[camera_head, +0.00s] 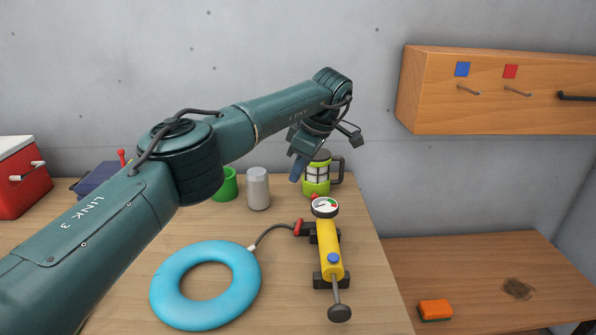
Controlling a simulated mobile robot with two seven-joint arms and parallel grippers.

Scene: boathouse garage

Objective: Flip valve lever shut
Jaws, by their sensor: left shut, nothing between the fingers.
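A yellow pump (329,256) lies on the wooden table with a round gauge (325,207) at its far end and a dark plunger knob at its near end. A small red valve lever (299,227) shows at the pump's left side, where the dark hose (270,233) joins a black fitting. I cannot tell the lever's exact angle. The hose runs to a blue inflatable ring (207,284). My left gripper (296,173) is shut and empty, pointing down above the far part of the table, beyond the lever and apart from it. My right gripper is out of view.
A green lantern (317,183) stands just right of my left gripper. A grey can (258,189) and green cup (225,185) stand to its left. A red cooler (18,177) is at far left. A wooden wall cabinet (500,100) hangs at right above a lower bench (470,270).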

